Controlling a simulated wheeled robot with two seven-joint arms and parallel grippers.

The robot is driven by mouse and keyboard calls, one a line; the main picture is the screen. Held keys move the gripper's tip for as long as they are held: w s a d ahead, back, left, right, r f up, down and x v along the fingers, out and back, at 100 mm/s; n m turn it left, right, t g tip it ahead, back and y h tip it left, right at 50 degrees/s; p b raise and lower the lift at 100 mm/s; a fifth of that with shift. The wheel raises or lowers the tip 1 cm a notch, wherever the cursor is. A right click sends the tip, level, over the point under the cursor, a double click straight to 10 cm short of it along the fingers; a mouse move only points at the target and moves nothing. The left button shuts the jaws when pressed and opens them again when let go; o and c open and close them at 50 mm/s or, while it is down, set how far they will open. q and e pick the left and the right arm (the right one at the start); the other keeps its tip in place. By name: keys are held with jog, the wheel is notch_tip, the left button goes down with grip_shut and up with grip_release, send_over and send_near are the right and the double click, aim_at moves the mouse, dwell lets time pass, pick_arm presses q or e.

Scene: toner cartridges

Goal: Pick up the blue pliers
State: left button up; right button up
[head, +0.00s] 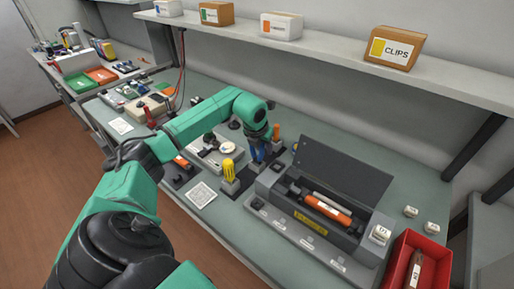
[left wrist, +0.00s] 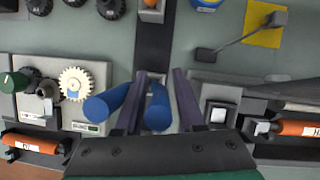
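The blue pliers (head: 257,153) stand upright in a dark holder on the bench, handles up. In the left wrist view their two blue handles (left wrist: 158,108) point toward the camera. My left gripper (head: 263,136) is right above them, reaching down. In the left wrist view its two fingers (left wrist: 160,74) are apart. One handle shows between the fingers, and the other shows to the left of the left finger. Whether a finger touches a handle cannot be told. The pliers' jaws are hidden. My right gripper is in neither view.
A yellow-handled tool (head: 229,171) stands just left of the pliers, and an orange-handled one (head: 276,131) stands behind. An open grey machine with an orange cartridge (head: 328,208) is close on the right. A red bin (head: 399,275) is at the lower right. A shelf (head: 330,62) runs above.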

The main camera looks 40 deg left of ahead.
pick_arm(q)
grip_shut()
dwell(1.4)
